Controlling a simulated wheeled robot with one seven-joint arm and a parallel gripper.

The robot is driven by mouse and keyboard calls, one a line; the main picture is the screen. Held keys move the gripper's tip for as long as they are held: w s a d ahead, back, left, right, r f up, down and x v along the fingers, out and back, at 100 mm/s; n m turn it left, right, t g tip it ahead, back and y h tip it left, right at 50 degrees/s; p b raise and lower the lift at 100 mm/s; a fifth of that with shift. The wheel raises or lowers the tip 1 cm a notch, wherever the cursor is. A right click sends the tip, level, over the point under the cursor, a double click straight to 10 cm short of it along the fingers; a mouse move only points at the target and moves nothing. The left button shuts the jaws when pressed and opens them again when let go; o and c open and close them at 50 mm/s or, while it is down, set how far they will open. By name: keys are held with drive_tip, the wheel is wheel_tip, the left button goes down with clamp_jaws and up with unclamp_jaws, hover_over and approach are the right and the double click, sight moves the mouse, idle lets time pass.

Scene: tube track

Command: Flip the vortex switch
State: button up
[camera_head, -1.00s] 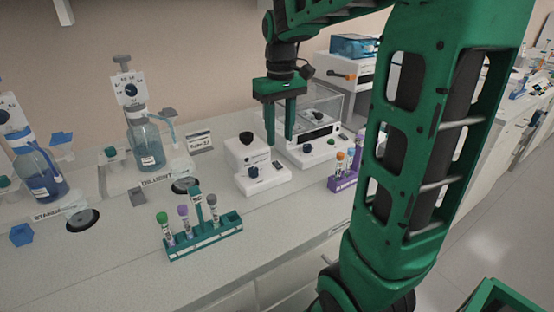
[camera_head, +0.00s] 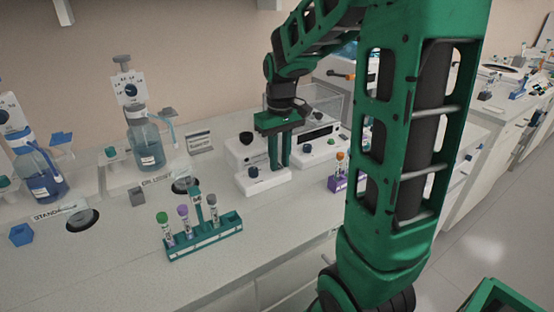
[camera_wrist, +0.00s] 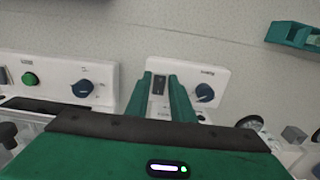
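The vortex mixer (camera_head: 239,154) is a white unit with a black cup on top and a low front panel. A dark blue knob (camera_head: 253,171) shows on its panel. In the wrist view the panel (camera_wrist: 214,77) carries a black rocker switch (camera_wrist: 159,85) and the knob (camera_wrist: 204,92). My gripper (camera_head: 280,166) points down over the right part of the panel. Its two green fingers are a small way apart, with nothing between them. In the wrist view the switch shows in the gap between the fingers. I cannot tell whether the fingertips touch the panel or which way the switch is set.
A white device with a clear cover (camera_head: 318,142) stands close on the right. A purple tube rack (camera_head: 334,184) is in front of it. A green tube rack (camera_head: 205,240) stands front left. Bottles (camera_head: 148,146) stand at the left. The front counter is mostly clear.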

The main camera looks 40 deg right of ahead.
clamp_jaws()
drive_tip(key=shift+w, duration=0.1)
drive_tip(key=shift+w+r+g, duration=0.1)
drive_tip(key=shift+w+g, duration=0.15)
drive_tip(key=shift+g, duration=0.7)
drive_tip(key=shift+w+r+g, duration=0.1)
drive_tip(key=shift+w+g, duration=0.15)
drive_tip(key=shift+g, duration=0.7)
drive_tip(key=o, duration=0.5)
unclamp_jaws()
drive_tip(key=v, duration=1)
drive_tip(key=shift+w+d+r, duration=0.2)
drive_tip(key=shift+r, duration=0.05)
